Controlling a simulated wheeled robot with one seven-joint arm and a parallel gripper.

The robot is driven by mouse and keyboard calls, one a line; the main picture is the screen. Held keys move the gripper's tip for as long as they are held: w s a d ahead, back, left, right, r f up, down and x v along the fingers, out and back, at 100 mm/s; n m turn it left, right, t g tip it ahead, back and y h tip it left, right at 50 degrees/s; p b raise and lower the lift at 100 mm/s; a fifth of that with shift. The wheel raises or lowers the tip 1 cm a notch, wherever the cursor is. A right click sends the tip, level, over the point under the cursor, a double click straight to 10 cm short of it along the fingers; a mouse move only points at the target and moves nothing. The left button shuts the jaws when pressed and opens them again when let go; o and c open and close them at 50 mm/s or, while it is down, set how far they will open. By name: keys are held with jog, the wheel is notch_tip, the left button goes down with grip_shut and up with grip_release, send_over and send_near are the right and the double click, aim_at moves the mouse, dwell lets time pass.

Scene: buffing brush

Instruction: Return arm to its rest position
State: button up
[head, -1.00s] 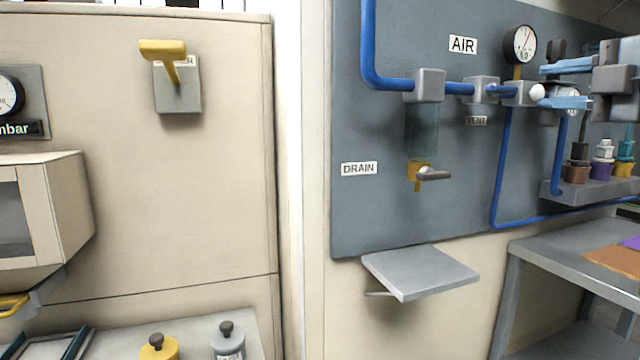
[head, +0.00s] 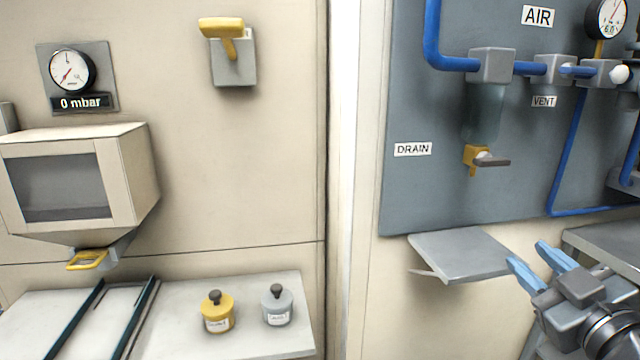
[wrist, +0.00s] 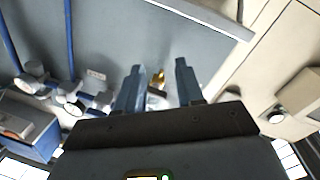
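My gripper (head: 532,262) is at the lower right of the head view, beside the grey shelf (head: 462,254) under the air panel. Its two blue fingers are spread apart, with nothing seen between them. In the wrist view my gripper (wrist: 158,82) also shows its fingers apart and empty. Behind the fingers there, a small yellow part (wrist: 157,78) shows near the grey panel.
The air panel (head: 420,200) carries blue pipes, a gauge (head: 607,17) and a yellow drain valve (head: 478,157). A grey bench (head: 610,243) stands at right. At left are a beige hopper (head: 135,170), a yellow pot (head: 217,313) and a grey pot (head: 277,306).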

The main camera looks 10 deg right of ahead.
jog(key=s+a+f+m+g+p, duration=0.1)
jog(key=s+a+f+m, duration=0.1)
jog(key=s+a+f, duration=0.4)
jog(key=s+a+f+m+g+p, duration=0.1)
jog(key=s+a+f+m+p, duration=0.15)
jog(key=s+f, duration=0.4)
jog(key=s+a+r+y+p, duration=0.1)
jog(key=s+a, duration=0.1)
jog(key=s, duration=0.9)
jog(key=s+a+r+g+y+p, duration=0.1)
jog(key=s+a+r, duration=0.1)
jog(key=s, duration=1)
jog(key=shift+a+r, duration=0.3)
jog(key=shift+a, duration=0.3)
